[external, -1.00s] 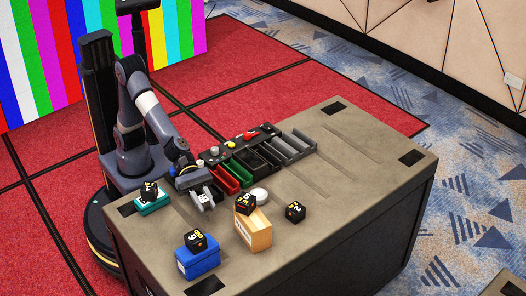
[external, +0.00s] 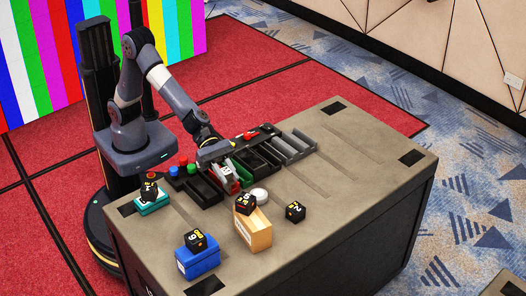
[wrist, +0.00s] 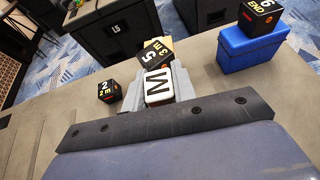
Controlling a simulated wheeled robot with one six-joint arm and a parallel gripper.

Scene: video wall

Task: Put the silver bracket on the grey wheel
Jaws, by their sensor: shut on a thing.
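My gripper (external: 227,176) is over the row of bins, near the red and green ones. I cannot make out a silver bracket as such.
Black, green and grey bins (external: 287,150) line the table's back. A teal box (external: 152,205), a blue box (external: 197,263) and a wooden box (external: 256,236) bear black cubes. Another black cube (external: 295,212) lies on the table. The right side of the table (external: 360,160) is clear.

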